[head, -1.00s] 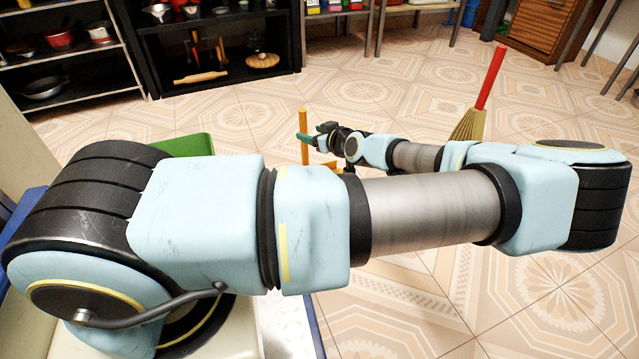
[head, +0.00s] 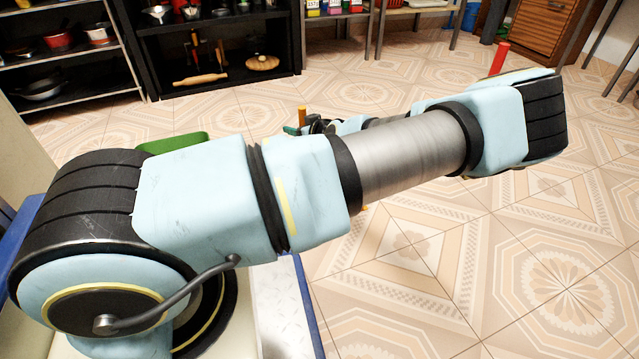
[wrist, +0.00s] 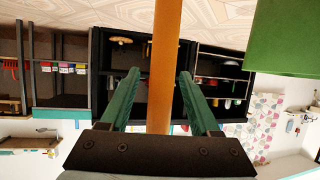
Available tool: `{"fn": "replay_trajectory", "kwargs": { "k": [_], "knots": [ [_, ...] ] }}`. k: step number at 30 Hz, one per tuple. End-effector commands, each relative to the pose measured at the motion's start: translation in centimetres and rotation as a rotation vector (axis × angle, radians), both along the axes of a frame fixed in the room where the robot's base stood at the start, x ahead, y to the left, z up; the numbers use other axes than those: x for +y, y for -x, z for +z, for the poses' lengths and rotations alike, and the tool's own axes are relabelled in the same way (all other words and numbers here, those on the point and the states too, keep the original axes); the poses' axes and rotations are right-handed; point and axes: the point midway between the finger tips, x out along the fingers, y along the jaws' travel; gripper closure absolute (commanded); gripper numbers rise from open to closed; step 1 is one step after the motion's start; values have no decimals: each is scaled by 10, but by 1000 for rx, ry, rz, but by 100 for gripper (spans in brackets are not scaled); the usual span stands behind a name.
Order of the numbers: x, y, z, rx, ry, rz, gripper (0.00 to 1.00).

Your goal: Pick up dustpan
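The dustpan's upright orange handle (head: 302,117) shows its top end in the head view, above my arm. A small orange part (head: 365,208) shows below the arm; the rest of the dustpan is hidden. In the wrist view the orange handle (wrist: 165,30) runs down the middle, between the two green fingers. My gripper (wrist: 160,73) is open, with a finger on each side of the handle and a visible gap at the left finger. In the head view a green fingertip (head: 291,130) shows just left of the handle; the rest is mostly behind my arm.
A broom's red handle (head: 500,58) sticks up behind my arm at the right. A green object (head: 172,142) is left of the gripper. Dark shelves (head: 225,50) with kitchenware stand at the back. The tiled floor (head: 500,270) at the right is clear.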

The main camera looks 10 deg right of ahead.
Motion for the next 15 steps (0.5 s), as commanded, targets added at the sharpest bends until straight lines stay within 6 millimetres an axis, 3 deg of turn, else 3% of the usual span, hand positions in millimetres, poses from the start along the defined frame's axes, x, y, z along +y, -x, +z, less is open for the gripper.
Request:
{"fn": "replay_trajectory", "kwargs": {
  "k": [2, 15],
  "knots": [
    [0, 0, 0, 0, 0, 0, 46],
    [0, 0, 0, 0, 0, 1, 95]
  ]
}}
